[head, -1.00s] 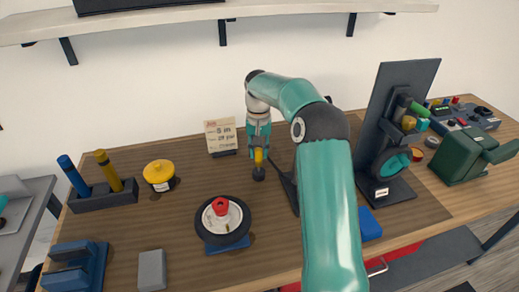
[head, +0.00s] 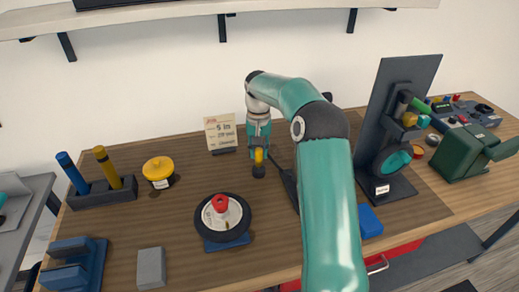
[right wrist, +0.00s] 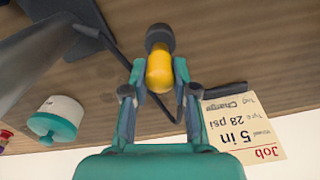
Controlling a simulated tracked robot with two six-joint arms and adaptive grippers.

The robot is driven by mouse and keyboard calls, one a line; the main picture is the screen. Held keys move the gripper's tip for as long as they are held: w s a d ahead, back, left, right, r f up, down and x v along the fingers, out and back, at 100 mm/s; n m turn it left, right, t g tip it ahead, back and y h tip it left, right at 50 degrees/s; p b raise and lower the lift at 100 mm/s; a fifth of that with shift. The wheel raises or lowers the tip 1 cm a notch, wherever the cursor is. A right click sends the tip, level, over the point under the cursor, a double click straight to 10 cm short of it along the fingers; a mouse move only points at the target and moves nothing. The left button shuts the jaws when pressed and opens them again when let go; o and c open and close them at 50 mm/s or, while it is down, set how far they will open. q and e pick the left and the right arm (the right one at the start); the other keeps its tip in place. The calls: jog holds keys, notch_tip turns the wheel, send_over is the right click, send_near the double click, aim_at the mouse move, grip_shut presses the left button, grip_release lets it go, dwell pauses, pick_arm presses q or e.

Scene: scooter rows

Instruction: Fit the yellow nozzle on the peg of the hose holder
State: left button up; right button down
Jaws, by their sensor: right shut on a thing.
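The yellow nozzle (head: 258,157) is between the fingers of my right gripper (head: 258,148), above the table left of my forearm. In the right wrist view, the right gripper (right wrist: 158,90) is shut on the nozzle (right wrist: 159,73). A dark rounded end (right wrist: 160,38) shows at the nozzle's far end; I cannot tell whether it belongs to the nozzle. A thin black hose (right wrist: 120,55) runs behind the fingers toward a dark flat piece (right wrist: 85,15). My forearm partly hides that piece in the head view. I cannot make out the holder's peg. My left gripper is out of view.
A job card (head: 221,131) stands close left of the right gripper. A wheel (head: 222,218) with a red cap lies nearer on the table. A tall black panel (head: 380,110) and a green machine (head: 463,152) stand at right. The wood between card and wheel is clear.

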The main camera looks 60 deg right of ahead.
jog(key=shift+f+b, duration=0.3)
jog(key=shift+f, duration=0.3)
jog(key=c, duration=0.8)
grip_release()
jog(key=shift+c, duration=0.2)
notch_tip(320, 180, up, 12)
jog(key=shift+f, duration=0.1)
notch_tip(320, 180, down, 12)
jog(key=shift+r, duration=0.1)
dwell(0.7)
